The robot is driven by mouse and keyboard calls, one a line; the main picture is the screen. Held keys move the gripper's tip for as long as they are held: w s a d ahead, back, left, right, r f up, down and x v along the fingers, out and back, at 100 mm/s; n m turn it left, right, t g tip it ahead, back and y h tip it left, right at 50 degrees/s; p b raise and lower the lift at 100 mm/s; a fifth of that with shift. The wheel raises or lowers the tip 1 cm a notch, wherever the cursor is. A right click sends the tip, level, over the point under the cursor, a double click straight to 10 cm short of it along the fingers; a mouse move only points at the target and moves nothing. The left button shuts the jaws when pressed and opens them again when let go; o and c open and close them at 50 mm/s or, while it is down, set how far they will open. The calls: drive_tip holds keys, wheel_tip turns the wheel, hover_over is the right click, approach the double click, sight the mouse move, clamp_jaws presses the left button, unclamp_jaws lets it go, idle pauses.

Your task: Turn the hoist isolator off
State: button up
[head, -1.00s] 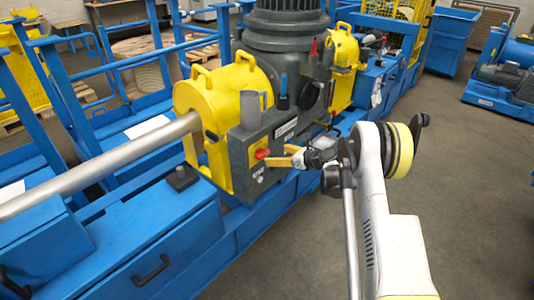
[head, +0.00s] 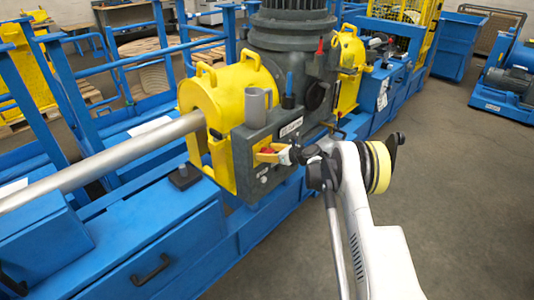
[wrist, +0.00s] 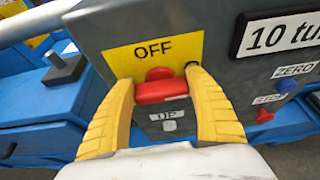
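The hoist isolator is a red handle (wrist: 162,92) on a yellow plate (wrist: 150,50) marked OFF, on the grey gearbox side (head: 243,155). In the wrist view the handle lies level, with a round red part above it. In the head view only a bit of its red shows behind my gripper (head: 268,155). In the wrist view the yellow fingers of my gripper (wrist: 160,75) are spread on either side of the handle, close to its ends. Small gaps seem to remain, so I cannot tell contact for sure.
A "10 tu…" label (wrist: 280,36), a blue button (wrist: 286,85) and a red button (wrist: 264,115) are right of the isolator. A yellow guard (head: 228,90) and a long steel shaft (head: 100,165) are left in the head view. Floor at right is free.

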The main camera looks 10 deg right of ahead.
drive_tip(key=shift+c, duration=0.9)
drive_tip(key=n, duration=0.1)
drive_tip(key=n+t+h, duration=0.1)
drive_tip(key=shift+s+a+f+n, duration=0.1)
drive_tip(key=shift+a+n, duration=0.05)
drive_tip(key=shift+n, duration=0.25)
drive_tip(key=n+t+h, duration=0.1)
drive_tip(key=n+t, duration=0.1)
drive_tip(key=n, duration=0.1)
drive_tip(key=shift+s+a+f+h, duration=0.1)
drive_tip(key=shift+h, duration=0.3)
drive_tip(key=n+t, duration=0.1)
drive_tip(key=n, duration=0.2)
drive_tip(key=shift+f+t+h, duration=0.15)
drive_tip(key=shift+t+h, duration=0.25)
drive_tip(key=n+t, duration=0.2)
drive_tip(key=n, duration=0.2)
drive_tip(key=shift+f+n, duration=0.15)
drive_tip(key=shift+n, duration=0.15)
